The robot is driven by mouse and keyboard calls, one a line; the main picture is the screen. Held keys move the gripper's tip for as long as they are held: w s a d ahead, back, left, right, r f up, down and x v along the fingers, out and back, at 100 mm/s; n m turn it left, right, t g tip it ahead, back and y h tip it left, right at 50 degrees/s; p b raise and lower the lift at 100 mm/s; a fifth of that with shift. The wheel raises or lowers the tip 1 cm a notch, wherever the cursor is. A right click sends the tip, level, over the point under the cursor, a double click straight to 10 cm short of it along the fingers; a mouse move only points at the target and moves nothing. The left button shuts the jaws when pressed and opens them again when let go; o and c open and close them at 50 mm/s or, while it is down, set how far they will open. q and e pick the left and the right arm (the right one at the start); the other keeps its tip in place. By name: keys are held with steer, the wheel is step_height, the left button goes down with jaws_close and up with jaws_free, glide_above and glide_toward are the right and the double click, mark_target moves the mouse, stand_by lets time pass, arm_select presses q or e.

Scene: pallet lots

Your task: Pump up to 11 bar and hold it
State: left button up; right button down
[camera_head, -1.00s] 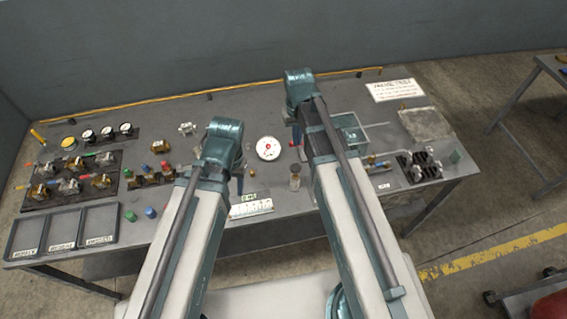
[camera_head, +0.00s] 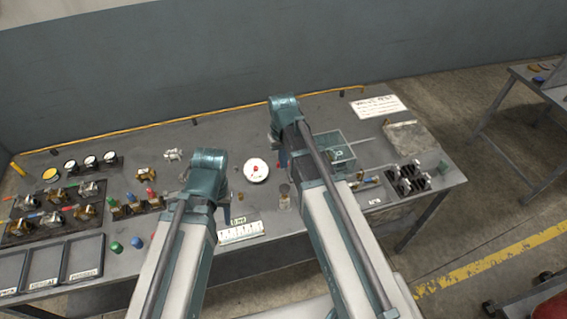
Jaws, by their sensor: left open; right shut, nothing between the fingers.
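A round white pressure gauge (camera_head: 256,171) with a red centre sits mid-bench between my two arms. Its reading is too small to make out. My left gripper (camera_head: 227,191) is open left of the gauge, mostly hidden by its own wrist. My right gripper (camera_head: 280,152) is shut and empty by the gauge's upper right, partly hidden by its wrist. A clear teal-edged box (camera_head: 336,148) stands right of my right wrist, with a thin rod reaching right from it. I cannot make out which part is the pump handle.
Several brass valves (camera_head: 85,211) and small gauges (camera_head: 90,160) fill the bench's left side, with grey trays (camera_head: 82,257) in front. A small jar (camera_head: 285,197) stands between my arms. A white strip with a scale (camera_head: 240,232) lies at the front. A sign (camera_head: 375,107) lies at back right.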

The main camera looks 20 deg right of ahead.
mark_target(284, 188)
arm_select(q)
step_height(284, 188, down, 11)
steer(key=b, duration=1)
steer(key=shift+f, duration=0.2)
arm_select(e)
step_height(284, 188, down, 11)
steer(key=shift+d+f, duration=0.1)
steer(key=shift+f, duration=0.1)
step_height(284, 188, down, 4)
steer(key=b, duration=0.4)
steer(key=shift+r, duration=0.15)
arm_select(q)
step_height(284, 188, down, 4)
steer(key=shift+s+r, duration=0.1)
steer(key=shift+r, duration=0.15)
arm_select(e)
steer(key=shift+s+r, duration=0.1)
steer(key=shift+s, duration=0.1)
arm_select(q)
steer(key=shift+r, duration=0.1)
arm_select(e)
steer(key=shift+r, duration=0.1)
steer(key=shift+w+r+p, duration=0.1)
steer(key=shift+r+p, duration=0.4)
steer(key=shift+p, duration=0.2)
arm_select(q)
step_height(284, 188, up, 14)
steer(key=p, duration=1.3)
arm_select(e)
step_height(284, 188, up, 13)
